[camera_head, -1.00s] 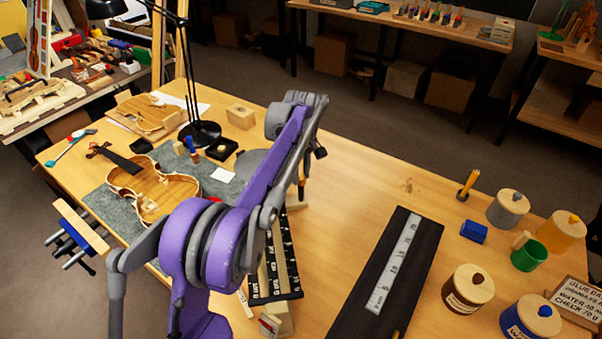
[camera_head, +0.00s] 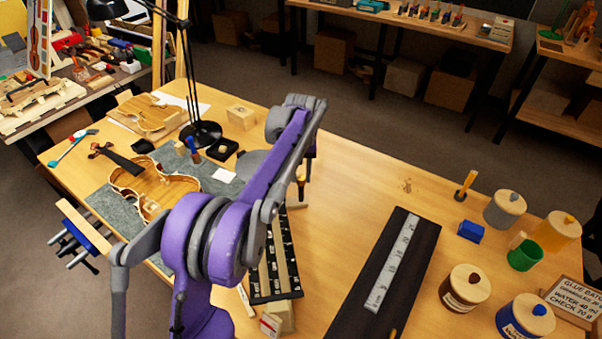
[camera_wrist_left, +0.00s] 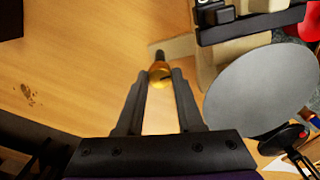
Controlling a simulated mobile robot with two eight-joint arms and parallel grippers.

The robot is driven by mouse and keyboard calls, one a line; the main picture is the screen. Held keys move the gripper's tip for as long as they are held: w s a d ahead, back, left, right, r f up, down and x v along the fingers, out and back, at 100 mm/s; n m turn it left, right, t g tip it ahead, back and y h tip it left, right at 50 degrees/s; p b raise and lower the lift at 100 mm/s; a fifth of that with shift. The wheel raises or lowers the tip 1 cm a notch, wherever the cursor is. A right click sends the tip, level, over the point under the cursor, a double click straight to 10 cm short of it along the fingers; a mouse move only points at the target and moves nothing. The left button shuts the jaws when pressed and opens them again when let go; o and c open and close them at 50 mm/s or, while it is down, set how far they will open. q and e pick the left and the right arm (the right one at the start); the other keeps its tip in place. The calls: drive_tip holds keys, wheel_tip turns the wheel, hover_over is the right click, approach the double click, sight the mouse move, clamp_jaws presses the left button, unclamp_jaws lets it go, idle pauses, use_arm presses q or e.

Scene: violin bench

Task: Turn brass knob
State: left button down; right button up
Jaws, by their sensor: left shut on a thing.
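The brass knob (camera_wrist_left: 159,71) shows in the left wrist view, a small gold round piece with a dark part beyond it. It is at the end of a pale beige bar of a bench device (camera_wrist_left: 235,60). My left gripper (camera_wrist_left: 161,77) is shut on the knob, with one dark finger on each side. In the head view my purple and grey left arm reaches over the bench, and the left gripper (camera_head: 308,168) is mostly hidden behind it. My right gripper is not in view.
A grey round disc (camera_wrist_left: 262,90) lies close right of the gripper in the wrist view. In the head view a labelled black strip (camera_head: 288,262) stands under the arm. A violin body (camera_head: 165,190) lies left, a dark board with a ruler (camera_head: 405,290) and several jars right.

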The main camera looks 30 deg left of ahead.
sight(301, 177)
use_arm(q)
drive_tip(key=shift+m, duration=0.7)
drive_tip(key=c, duration=0.5)
unclamp_jaws()
drive_tip(key=shift+c, duration=0.2)
drive_tip(key=shift+r, duration=0.1)
wheel_tip(301, 177, up, 11)
drive_tip(key=p, duration=0.1)
drive_tip(key=shift+f, duration=0.2)
